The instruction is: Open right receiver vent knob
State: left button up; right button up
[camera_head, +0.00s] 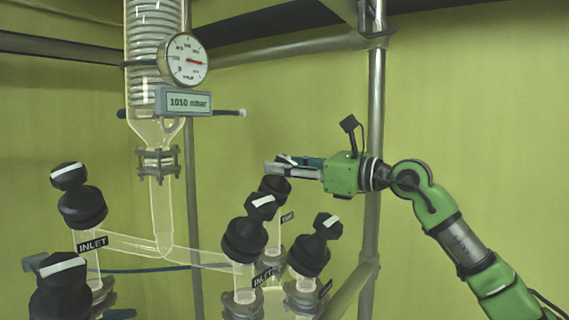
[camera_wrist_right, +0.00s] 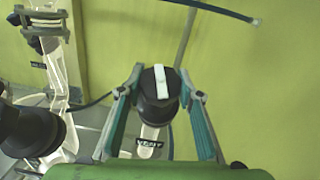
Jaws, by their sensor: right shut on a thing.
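The right receiver vent knob (camera_wrist_right: 159,98) is black with a white stripe, which runs nearly up and down in the right wrist view. A VENT label (camera_wrist_right: 149,144) shows just below it. In the head view the knob (camera_head: 275,187) is partly hidden behind a nearer knob. My right gripper (camera_wrist_right: 160,85) is shut on the knob, one teal-padded finger on each side. In the head view the gripper (camera_head: 280,168) reaches in level from the right, at the knob's top. My left gripper is not in view.
Nearer black valve knobs stand close by: one with an INLET label (camera_head: 262,207), another to its right (camera_head: 327,225). Further knobs (camera_head: 68,176) stand at the left. A glass condenser with a gauge (camera_head: 186,60) and a 1010 mbar display (camera_head: 188,102) hangs above left. A metal post (camera_head: 376,110) rises behind my right arm.

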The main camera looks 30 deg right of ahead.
jog(key=shift+n+y, duration=0.3)
jog(key=shift+n, duration=0.1)
jog(key=o, duration=1.1)
jog(key=shift+s+d, duration=0.15)
jog(key=shift+s+d+f, duration=0.1)
jog(key=shift+s+d, duration=0.05)
jog(key=shift+s, duration=0.05)
jog(key=shift+v, duration=5.65)
